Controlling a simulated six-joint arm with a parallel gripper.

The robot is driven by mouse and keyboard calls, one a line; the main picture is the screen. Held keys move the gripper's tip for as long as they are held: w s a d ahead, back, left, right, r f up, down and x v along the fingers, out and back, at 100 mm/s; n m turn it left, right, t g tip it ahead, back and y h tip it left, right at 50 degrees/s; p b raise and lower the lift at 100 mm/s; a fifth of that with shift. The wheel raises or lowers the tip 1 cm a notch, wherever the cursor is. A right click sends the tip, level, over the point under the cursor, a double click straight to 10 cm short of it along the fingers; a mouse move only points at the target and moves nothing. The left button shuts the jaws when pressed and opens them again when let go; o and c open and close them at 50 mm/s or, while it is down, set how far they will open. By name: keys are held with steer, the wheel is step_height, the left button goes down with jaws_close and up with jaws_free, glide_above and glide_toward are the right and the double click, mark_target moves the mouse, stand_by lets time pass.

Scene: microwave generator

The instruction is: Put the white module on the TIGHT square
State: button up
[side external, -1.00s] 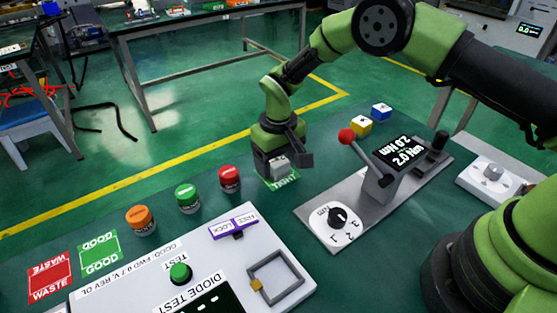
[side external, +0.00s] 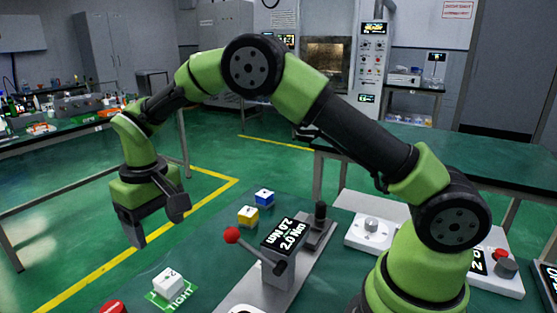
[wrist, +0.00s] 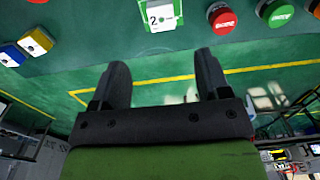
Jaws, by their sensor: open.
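The white module (side external: 168,283) sits on the green TIGHT square (side external: 184,294) near the bottom of the side view. It lies flat, with a dark "2" on its top. The module also shows at the top of the wrist view (wrist: 158,15), with green of the square (wrist: 178,14) around it. My gripper (side external: 160,228) is raised above and behind the module, apart from it. Its two fingers are spread with nothing between them, as the wrist view also shows (wrist: 161,82).
A yellow module (side external: 248,215) and a blue module (side external: 264,197) stand on the table beside the torque device (side external: 285,235) with its red-knobbed lever (side external: 232,236). A red button (side external: 113,307) is at the lower left. The air around my gripper is clear.

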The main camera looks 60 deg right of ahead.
steer(key=s+d+r+m+t+y, duration=0.1)
steer(key=s+d+r+t, duration=0.1)
steer(key=s+r, duration=0.4)
steer(key=s+d+r+m+t, duration=0.1)
steer(key=s+d+r, duration=0.15)
steer(key=r, duration=0.65)
steer(key=s+d+m+t, duration=0.1)
steer(key=s+t, duration=0.1)
steer(key=s, duration=0.6)
steer(key=s+d+r+m+t+y, duration=0.1)
steer(key=s+t, duration=0.1)
steer(key=s, duration=0.6)
steer(key=shift+s+d+r, duration=0.25)
steer(key=shift+d, duration=0.05)
